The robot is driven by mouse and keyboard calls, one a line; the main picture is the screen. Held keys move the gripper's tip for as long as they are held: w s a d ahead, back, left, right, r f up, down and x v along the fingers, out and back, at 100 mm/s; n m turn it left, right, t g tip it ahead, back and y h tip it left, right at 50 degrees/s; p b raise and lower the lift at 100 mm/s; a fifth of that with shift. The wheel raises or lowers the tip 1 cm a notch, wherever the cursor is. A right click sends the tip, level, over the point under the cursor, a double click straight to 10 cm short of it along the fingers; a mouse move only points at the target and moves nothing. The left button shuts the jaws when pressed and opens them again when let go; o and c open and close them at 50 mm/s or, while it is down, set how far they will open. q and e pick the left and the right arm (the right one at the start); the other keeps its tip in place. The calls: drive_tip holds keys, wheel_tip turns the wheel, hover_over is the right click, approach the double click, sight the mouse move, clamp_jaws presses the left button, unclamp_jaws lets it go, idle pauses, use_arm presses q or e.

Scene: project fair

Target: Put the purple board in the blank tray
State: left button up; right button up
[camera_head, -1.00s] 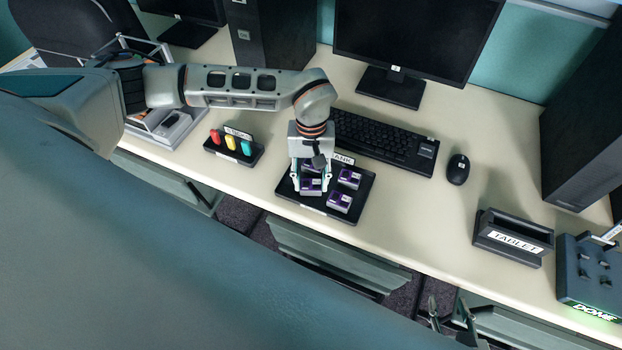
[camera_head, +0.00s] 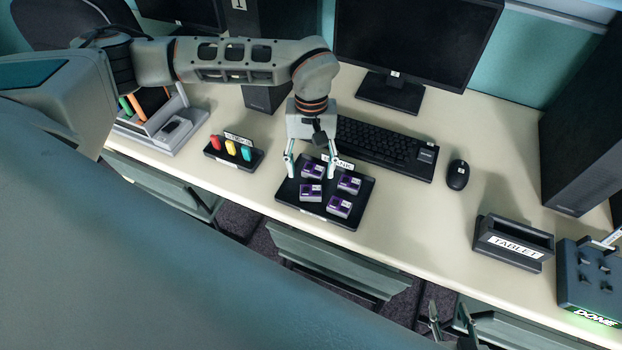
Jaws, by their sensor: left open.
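A black tray (camera_head: 287,192) stands near the desk's front edge, its label partly hidden by my gripper finger. Several small purple boards lie in it: back left (camera_head: 313,171), back right (camera_head: 349,184), front left (camera_head: 311,193) and front right (camera_head: 340,206). My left gripper (camera_head: 311,171) is open above the back part of the tray, its fingers wide apart and holding nothing. My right gripper (camera_head: 450,314) shows only in part at the bottom edge, with its fingers apart and nothing seen between them, clear of the tray.
Behind are a keyboard (camera_head: 385,145) and monitor stand (camera_head: 390,91). A mouse (camera_head: 457,175), TABLET box (camera_head: 508,246) and DONE panel (camera_head: 589,284) are at right. Desk between tray and TABLET box is clear.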

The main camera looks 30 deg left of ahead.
use_arm(q)
drive_tip(key=r, duration=0.5)
drive_tip(key=shift+w+a, duration=0.15)
drive_tip(key=shift+w, duration=0.1)
